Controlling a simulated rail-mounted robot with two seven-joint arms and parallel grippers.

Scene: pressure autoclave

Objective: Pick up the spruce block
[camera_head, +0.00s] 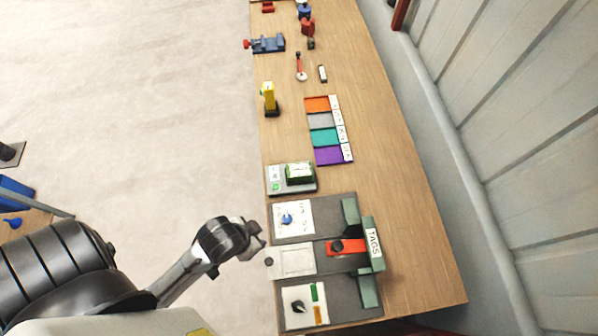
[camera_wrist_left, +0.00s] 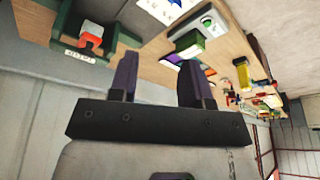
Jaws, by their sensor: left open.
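The spruce block appears to be the dark green block (camera_head: 299,173) on a grey device with a small display, near the left edge of the bench in the head view. Its top looks pale or labelled. In the left wrist view the dark green block (camera_wrist_left: 189,43) shows beyond the fingers. My left gripper (camera_head: 257,240) is at the bench's left edge, below the block in the picture and apart from it. In the left wrist view its two fingers (camera_wrist_left: 158,62) are spread with nothing between them. My right gripper is not in view.
Beyond the block are coloured trays (camera_head: 323,136), a yellow tool (camera_head: 269,98) and a blue vise (camera_head: 268,43). The bench's right side (camera_head: 400,200) is clear; a wall runs beyond it.

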